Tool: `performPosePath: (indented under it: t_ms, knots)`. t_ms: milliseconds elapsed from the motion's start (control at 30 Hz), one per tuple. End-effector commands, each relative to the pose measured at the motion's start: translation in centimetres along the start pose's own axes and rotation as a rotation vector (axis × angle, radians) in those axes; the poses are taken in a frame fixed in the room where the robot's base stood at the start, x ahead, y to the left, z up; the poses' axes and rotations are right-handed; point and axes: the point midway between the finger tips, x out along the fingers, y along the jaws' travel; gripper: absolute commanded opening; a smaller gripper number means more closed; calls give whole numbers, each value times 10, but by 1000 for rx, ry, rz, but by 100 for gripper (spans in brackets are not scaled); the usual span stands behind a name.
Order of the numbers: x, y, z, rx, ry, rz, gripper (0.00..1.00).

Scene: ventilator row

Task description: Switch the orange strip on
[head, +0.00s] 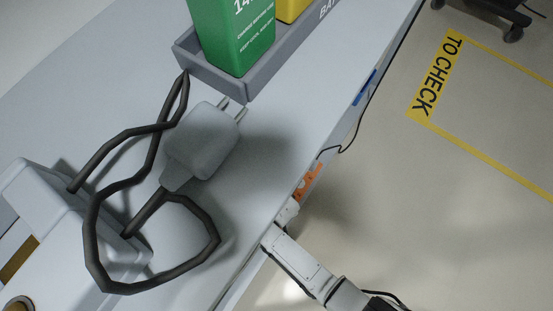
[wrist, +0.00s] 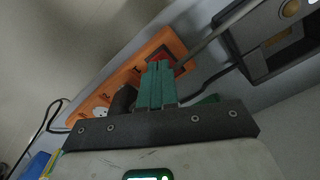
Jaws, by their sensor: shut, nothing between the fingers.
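The orange strip (head: 308,182) shows in the head view along the table's edge, partly behind my arm. In the wrist view the orange strip (wrist: 100,98) runs diagonally, with a pale socket, a dark plug (wrist: 123,100) and a red switch in a dark frame (wrist: 160,53) at its upper right end. My gripper (wrist: 156,66) has its green fingers shut together with nothing between them. The fingertips overlap the lower part of the switch in the picture; I cannot tell whether they touch it. In the head view the fingers are hidden.
A white plug with a dark looped cable (head: 203,140) lies on the white table (head: 290,125). A grey tray (head: 262,80) holds a green box and a yellow one. A blue strip (head: 363,88) is farther along the edge. A grey device (wrist: 270,45) and cables are close right of my fingers.

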Motion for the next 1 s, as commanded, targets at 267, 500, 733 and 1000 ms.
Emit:
performPosePath:
  t_ms: [267, 500, 733, 1000]
  knots:
    - [0, 0, 0, 0, 0, 0, 0]
    - [3, 0, 0, 0, 0, 0, 0]
    - [6, 0, 0, 0, 0, 0, 0]
    - [9, 0, 0, 0, 0, 0, 0]
